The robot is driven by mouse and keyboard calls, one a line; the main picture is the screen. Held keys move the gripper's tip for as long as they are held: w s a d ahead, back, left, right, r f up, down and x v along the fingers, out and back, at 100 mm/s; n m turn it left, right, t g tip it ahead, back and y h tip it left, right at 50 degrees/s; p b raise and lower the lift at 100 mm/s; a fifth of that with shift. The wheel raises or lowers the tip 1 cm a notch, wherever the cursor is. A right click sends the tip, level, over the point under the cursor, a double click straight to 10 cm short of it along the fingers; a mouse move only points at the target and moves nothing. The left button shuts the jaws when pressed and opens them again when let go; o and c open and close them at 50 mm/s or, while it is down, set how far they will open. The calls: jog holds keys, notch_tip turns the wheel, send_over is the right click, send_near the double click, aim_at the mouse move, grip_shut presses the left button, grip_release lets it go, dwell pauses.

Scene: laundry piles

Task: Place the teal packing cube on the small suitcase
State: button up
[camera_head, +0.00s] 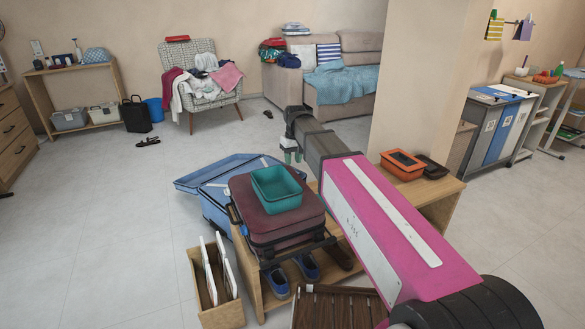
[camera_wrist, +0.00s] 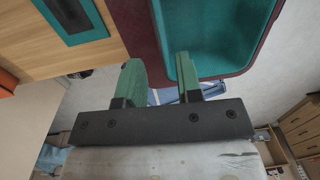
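The teal packing cube (camera_head: 283,205), an open-topped box, lies on top of the maroon small suitcase (camera_head: 248,211), which lies flat on the wooden bench. The cube (camera_wrist: 222,30) and the suitcase's edge (camera_wrist: 128,22) also show in the wrist view. My gripper (camera_head: 291,156) is above and beyond the cube in the head view. In the wrist view its green fingers (camera_wrist: 158,76) are apart with nothing held between them. The right finger overlaps the cube's corner in the picture; I cannot tell whether it touches.
The bench (camera_head: 436,198) also carries an orange case (camera_head: 403,164) and a dark case (camera_head: 432,167). A blue suitcase (camera_head: 207,181) lies open on the floor behind. A wooden box (camera_head: 222,314) stands in front.

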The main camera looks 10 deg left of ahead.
jog(key=s+d+f+m, duration=0.2)
jog(key=s+d+f, duration=0.4)
jog(key=d, duration=0.4)
jog(key=s+d+f+m, duration=0.2)
jog(key=s+d+f, duration=0.3)
jog(key=d, duration=0.5)
jog(key=s+d+f+m, duration=0.2)
jog(key=s+d+f, duration=0.4)
jog(key=d, duration=0.4)
jog(key=shift+s+f+h, duration=0.3)
jog(key=shift+f, duration=0.5)
